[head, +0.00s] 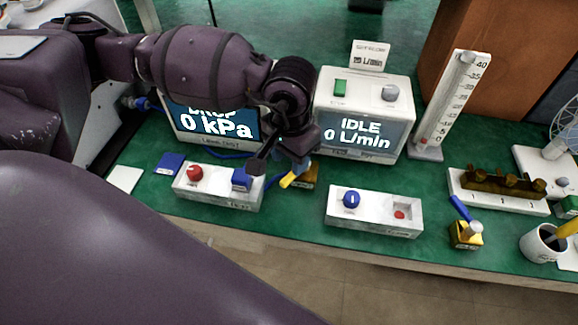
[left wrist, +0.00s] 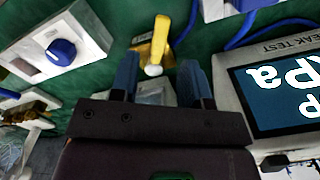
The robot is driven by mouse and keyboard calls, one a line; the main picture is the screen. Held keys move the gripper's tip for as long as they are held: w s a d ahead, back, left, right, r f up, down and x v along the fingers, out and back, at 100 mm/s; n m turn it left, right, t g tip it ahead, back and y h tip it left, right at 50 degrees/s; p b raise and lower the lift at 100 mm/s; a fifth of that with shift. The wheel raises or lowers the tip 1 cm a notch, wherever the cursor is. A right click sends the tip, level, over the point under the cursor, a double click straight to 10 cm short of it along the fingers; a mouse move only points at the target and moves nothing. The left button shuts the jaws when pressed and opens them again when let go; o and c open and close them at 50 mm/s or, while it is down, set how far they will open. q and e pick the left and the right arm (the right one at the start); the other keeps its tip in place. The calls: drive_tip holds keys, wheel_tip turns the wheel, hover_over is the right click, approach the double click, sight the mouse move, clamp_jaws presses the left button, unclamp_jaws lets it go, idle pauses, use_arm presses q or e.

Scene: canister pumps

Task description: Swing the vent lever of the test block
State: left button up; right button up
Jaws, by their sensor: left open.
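The test block, a small brass-coloured block (head: 309,177), stands on the green mat in front of the two meters, partly hidden by my left gripper. Its yellow lever (head: 288,181) points to the front left. In the left wrist view the yellow lever (left wrist: 159,42) shows just beyond the fingertips, with the brass block (left wrist: 142,49) beside it. My left gripper (head: 280,165) is above and just behind the lever, fingers apart. In the left wrist view the open fingers (left wrist: 160,66) have nothing gripped between them. My right gripper is not seen.
A white box with a red knob (head: 195,173) stands left, and another with a blue knob (head: 351,200) right. The 0 kPa meter (head: 215,127) and IDLE meter (head: 362,132) stand behind. A blue-levered block (head: 467,238) and mug (head: 541,247) are far right.

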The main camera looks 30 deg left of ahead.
sight(290, 175)
use_arm(q)
wheel_tip(290, 175, up, 6)
drive_tip(key=shift+p, duration=0.3)
idle(0.5)
